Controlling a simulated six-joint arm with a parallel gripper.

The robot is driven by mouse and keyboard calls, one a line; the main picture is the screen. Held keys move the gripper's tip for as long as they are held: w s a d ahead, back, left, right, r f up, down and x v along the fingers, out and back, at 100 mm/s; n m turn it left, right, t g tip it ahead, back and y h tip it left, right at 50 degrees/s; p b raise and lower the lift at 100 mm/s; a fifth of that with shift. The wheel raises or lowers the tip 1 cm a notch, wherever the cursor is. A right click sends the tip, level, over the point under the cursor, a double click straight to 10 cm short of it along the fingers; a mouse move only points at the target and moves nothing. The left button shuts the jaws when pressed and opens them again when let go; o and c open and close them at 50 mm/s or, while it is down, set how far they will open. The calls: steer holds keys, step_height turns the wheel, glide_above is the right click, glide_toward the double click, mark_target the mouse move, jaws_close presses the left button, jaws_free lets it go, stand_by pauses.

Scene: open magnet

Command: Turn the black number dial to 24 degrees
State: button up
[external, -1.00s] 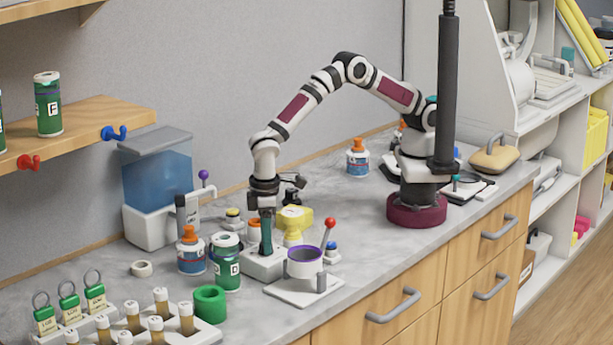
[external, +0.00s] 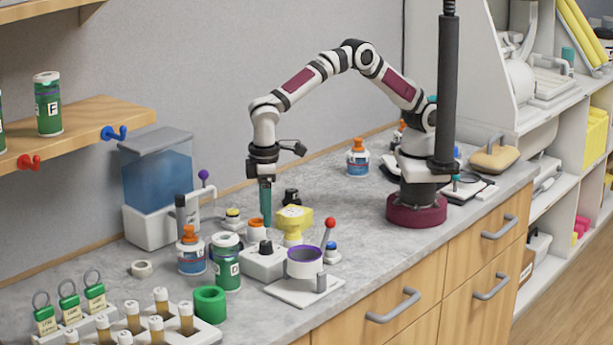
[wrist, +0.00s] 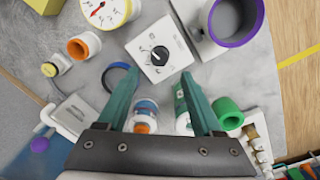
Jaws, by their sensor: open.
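The black number dial (external: 265,247) sits on top of a small white box (external: 262,263) on the grey counter. In the wrist view the dial (wrist: 160,55) shows uncovered, with a white mark on its knob and small print around it. The numbers are too small to read. My gripper (external: 265,222) points straight down above the box, apart from the dial. Its green fingers (wrist: 158,73) are open and empty in the wrist view, with the dial just beyond and between their tips.
A purple-rimmed cup (external: 304,262) on a white stand is just right of the box. A yellow gauge (external: 293,220) stands behind it. A green-labelled jar (external: 226,263) and an orange-capped bottle (external: 190,254) stand to the left. A red-knobbed lever (external: 330,223) is near the cup.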

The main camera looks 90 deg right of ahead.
step_height(320, 180, up, 8)
stand_by(0.5)
steer(key=s+d+r+m+y, duration=0.1)
steer(key=s+d+r+m, duration=0.15)
steer(key=s+d, duration=0.6)
steer(key=s+d+r+m, duration=0.2)
steer(key=s+d+r, duration=0.25)
steer(key=d, duration=0.65)
steer(key=s+d+f+m, duration=0.1)
steer(key=s+d+f, duration=0.1)
steer(key=s, duration=0.5)
steer(key=s+d+f+m+y, duration=0.1)
steer(key=s+d+f, duration=0.2)
steer(key=s, duration=0.5)
steer(key=shift+s+f, duration=0.15)
steer(key=shift+f, duration=0.6)
steer(key=shift+c, duration=0.3)
